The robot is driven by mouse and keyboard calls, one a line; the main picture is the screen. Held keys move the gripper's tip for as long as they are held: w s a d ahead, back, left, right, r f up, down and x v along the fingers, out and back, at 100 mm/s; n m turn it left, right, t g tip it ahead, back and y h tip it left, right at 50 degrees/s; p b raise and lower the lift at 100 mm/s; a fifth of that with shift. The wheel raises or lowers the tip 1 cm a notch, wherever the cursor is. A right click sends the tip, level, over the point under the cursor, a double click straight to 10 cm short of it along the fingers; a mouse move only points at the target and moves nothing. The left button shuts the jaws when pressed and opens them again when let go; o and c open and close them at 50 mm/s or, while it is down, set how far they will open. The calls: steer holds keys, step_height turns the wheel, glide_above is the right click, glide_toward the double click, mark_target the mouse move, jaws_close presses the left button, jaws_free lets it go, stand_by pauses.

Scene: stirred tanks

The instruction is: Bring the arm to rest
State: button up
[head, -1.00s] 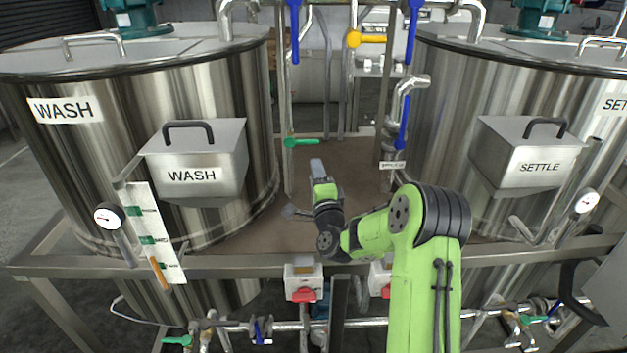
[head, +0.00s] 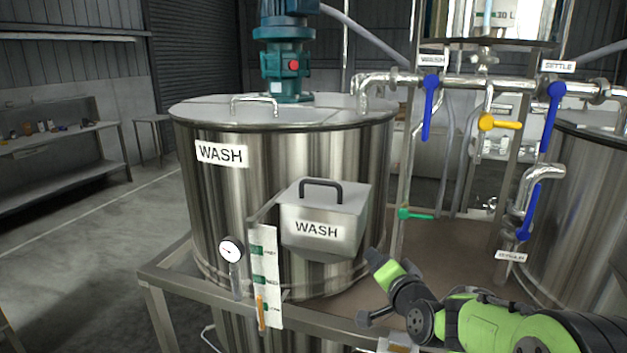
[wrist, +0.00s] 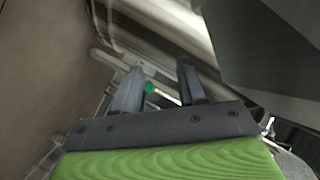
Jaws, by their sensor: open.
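My gripper (wrist: 157,78) is open in the wrist view. Its two grey fingers stand apart and nothing is held between them. A small green spot shows beyond the fingers, and I cannot tell what it is. In the head view my green and dark arm comes in from the lower right. Its end (head: 378,262) points up and left, in front of the lower right side of the steel WASH tank (head: 225,190). The fingers are too small there to make out.
The WASH hopper box (head: 325,215) juts from the tank close to my arm's end. Pipes with blue valve handles (head: 431,108), a yellow handle (head: 499,122) and a green handle (head: 416,214) stand to the right. A second tank (head: 585,190) is at the right edge. Open floor lies left.

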steer(key=s+f+n+g+h, duration=0.1)
steer(key=s+n+g, duration=0.3)
steer(key=s, duration=1.3)
steer(key=s+f+n+g+h, duration=0.1)
steer(key=s+n+g, duration=0.3)
steer(key=s, duration=1.4)
steer(key=shift+s+a+f+n+g, duration=0.35)
steer(key=shift+a+f+g, duration=0.1)
steer(key=shift+g, duration=0.45)
